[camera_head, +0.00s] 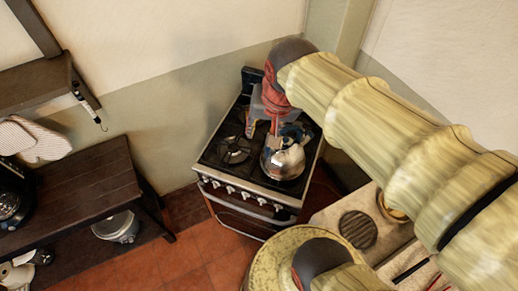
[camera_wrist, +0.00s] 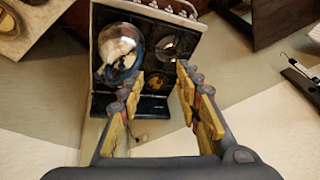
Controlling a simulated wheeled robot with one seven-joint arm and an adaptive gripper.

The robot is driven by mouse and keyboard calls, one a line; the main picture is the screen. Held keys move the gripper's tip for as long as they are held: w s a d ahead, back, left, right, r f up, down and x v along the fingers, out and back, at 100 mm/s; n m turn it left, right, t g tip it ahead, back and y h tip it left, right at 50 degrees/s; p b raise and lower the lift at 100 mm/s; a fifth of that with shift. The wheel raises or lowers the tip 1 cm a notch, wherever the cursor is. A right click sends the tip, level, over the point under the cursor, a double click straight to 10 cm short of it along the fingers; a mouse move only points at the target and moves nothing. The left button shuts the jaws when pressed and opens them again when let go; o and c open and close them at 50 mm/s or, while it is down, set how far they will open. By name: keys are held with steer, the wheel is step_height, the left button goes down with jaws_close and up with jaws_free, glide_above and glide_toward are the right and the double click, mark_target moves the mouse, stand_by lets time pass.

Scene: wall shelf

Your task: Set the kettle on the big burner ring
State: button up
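The shiny metal kettle (camera_head: 283,160) stands upright on the right front of the stove (camera_head: 231,188). It hides whatever burner is under it. In the wrist view the kettle (camera_wrist: 118,46) is at the upper left, with a dark blue handle, just beyond the left finger. My gripper (camera_head: 262,128) is above the back of the stove, behind and left of the kettle. In the wrist view my gripper (camera_wrist: 160,72) is open, with nothing between its fingers. A bare burner ring (camera_head: 234,151) is at the left front of the stove. I cannot tell which ring is biggest.
A dark wooden table (camera_head: 75,190) is at left, below a wall shelf (camera_head: 35,83) with a hook. A counter (camera_head: 335,215) with a round dark trivet (camera_head: 358,229) is right of the stove. The wall is close behind the stove.

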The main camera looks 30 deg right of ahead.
steer(key=s+a+n+t, duration=0.1)
steer(key=s+a+n, duration=0.4)
steer(key=s+n, duration=0.1)
steer(key=shift+a+r+n+y, duration=0.15)
steer(key=shift+r+n+y, duration=0.1)
steer(key=shift+n+y, duration=0.05)
step_height(320, 180, down, 18)
steer(key=b, duration=1.7)
steer(key=shift+b, duration=0.4)
